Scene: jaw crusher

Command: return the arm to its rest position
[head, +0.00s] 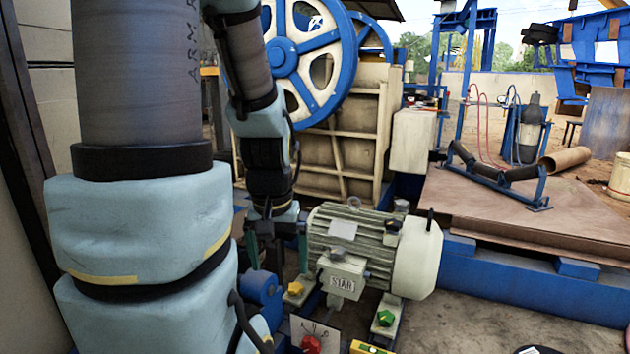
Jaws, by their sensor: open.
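My arm comes down from the top left of the head view, with its large pale blue links filling the left side. My gripper (277,246) is at the arm's end, pointing down, just left of a ribbed grey-green motor (350,235). Its two dark fingers are apart, and I see nothing held between them. I cannot tell whether the fingers touch anything below; the lower arm hides part of that area.
A crusher with a blue and white flywheel (287,57) stands behind my arm. Yellow (295,289), red (311,343) and green (386,318) knobs are near the motor. A blue-edged platform (530,215) lies to the right. Bare ground shows at the lower right.

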